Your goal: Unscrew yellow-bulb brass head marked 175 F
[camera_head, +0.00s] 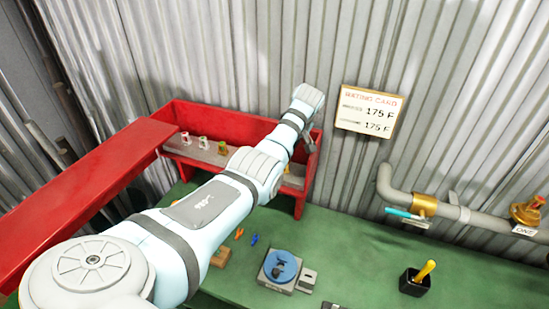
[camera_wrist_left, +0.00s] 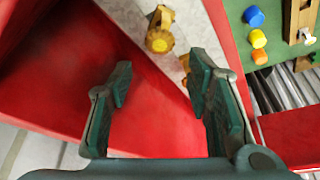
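In the wrist view a brass head (camera_wrist_left: 160,34) lies ahead of my left gripper (camera_wrist_left: 160,82). The gripper's green fingers are apart with nothing between them. A second brass piece (camera_wrist_left: 185,62) is partly hidden by the right-hand finger. I cannot read a marking or make out bulb colour on either. In the head view my left gripper (camera_head: 307,143) is over the right end of the red rack (camera_head: 240,125), partly hidden by its own wrist. Small heads stand in the rack, one with a yellow-green part (camera_head: 222,147). The rating card (camera_head: 368,111) reads 175 F. My right gripper is out of view.
On the green bench (camera_head: 350,250) are a blue disc fixture (camera_head: 281,266) and a black cup (camera_head: 414,284). Coloured caps (camera_wrist_left: 254,17) show in the wrist view.

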